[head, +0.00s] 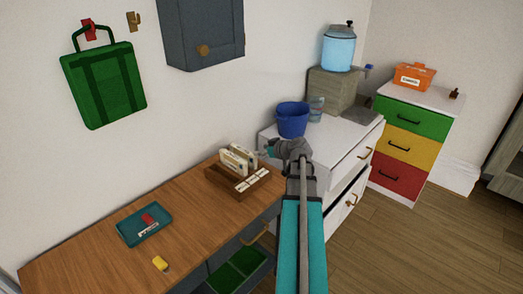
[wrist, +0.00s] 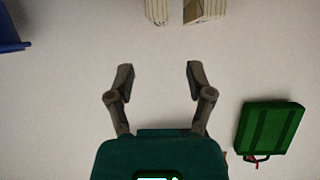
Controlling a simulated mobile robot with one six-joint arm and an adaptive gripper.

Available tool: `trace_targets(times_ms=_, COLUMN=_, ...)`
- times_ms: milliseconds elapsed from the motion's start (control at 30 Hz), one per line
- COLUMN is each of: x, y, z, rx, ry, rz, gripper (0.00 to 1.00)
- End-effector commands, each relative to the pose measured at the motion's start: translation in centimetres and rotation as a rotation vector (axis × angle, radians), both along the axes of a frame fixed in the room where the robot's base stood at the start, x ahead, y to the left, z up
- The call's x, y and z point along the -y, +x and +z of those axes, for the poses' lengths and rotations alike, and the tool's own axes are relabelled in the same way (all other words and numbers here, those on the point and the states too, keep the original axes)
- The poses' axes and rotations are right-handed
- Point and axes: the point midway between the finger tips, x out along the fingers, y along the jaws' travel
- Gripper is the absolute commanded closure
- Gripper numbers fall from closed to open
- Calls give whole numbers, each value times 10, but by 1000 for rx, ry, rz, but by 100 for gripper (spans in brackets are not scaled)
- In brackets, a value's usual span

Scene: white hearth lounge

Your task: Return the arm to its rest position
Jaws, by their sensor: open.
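My arm reaches up from the bottom of the head view, and my gripper (head: 264,150) is at its end, near the back of the wooden desk (head: 95,262) and the white cabinet (head: 335,138). In the wrist view my gripper (wrist: 157,76) shows two dark fingers spread apart with nothing between them. Plain wall lies behind the fingers. The arm hides part of the desk's right end and the cabinet's front.
A wooden box (head: 225,184) with cream blocks and a teal tray (head: 130,236) are on the desk. A blue bucket (head: 292,122) stands on the cabinet near my gripper. A green bag (head: 104,84) hangs on the wall. Floor (head: 400,240) is clear at the right.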

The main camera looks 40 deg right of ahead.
Motion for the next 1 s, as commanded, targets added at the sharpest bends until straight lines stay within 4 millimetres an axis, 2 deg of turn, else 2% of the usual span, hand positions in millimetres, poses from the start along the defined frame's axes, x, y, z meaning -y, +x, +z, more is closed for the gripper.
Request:
trace_targets(times_ms=667, x=-1, y=0, z=0, rx=-2, ry=2, rz=1, gripper=32)
trace_targets(times_ms=867, x=-21, y=7, z=-3, rx=-36, ry=21, rz=27, gripper=32)
trace_targets(times_ms=1000, x=-54, y=17, z=-7, rx=-94, ry=53, rz=65, gripper=32)
